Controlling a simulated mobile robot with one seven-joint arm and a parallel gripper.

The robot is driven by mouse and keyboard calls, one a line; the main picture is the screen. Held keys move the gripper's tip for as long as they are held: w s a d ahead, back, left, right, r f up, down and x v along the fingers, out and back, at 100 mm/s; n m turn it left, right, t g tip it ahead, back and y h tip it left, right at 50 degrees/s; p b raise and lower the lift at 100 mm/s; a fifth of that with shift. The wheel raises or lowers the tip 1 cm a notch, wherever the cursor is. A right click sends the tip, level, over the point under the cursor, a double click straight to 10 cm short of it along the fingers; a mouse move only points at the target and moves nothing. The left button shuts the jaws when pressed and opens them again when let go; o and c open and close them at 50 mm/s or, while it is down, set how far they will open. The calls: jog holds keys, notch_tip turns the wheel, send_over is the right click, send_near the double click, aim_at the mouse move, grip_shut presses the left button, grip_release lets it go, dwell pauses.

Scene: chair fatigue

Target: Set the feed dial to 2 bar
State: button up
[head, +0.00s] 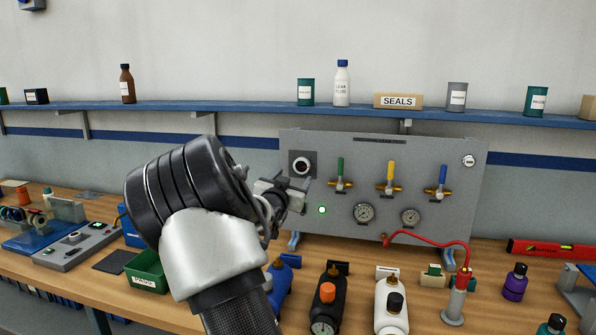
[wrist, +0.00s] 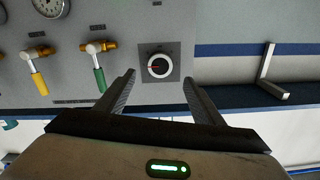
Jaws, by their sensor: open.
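The feed dial (head: 302,165) is a round knob with a white rim on a dark square plate, at the upper left of the grey panel (head: 330,144). My gripper (head: 294,190) is just in front of and below it in the head view. The wrist view, which is upside down, shows the dial (wrist: 159,66) between the two spread fingertips (wrist: 158,77), with nothing gripped. A red pointer on the dial points left in that view. The scale numbers are too small to read. I cannot tell the exact gap from fingertips to dial.
Green (head: 340,168), yellow (head: 390,172) and blue (head: 442,178) valve handles sit right of the dial, above two gauges (head: 364,212). A green lamp (head: 322,210) glows below. Bottles (head: 392,300) and a red hose (head: 430,236) stand in front. A shelf (head: 240,107) runs above.

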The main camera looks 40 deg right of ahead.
aim_at(301, 168)
jog(key=x, duration=0.9)
jog(key=shift+p, duration=0.3)
jog(key=shift+a, duration=0.1)
jog(key=c, duration=1.1)
jog(key=shift+o, duration=0.2)
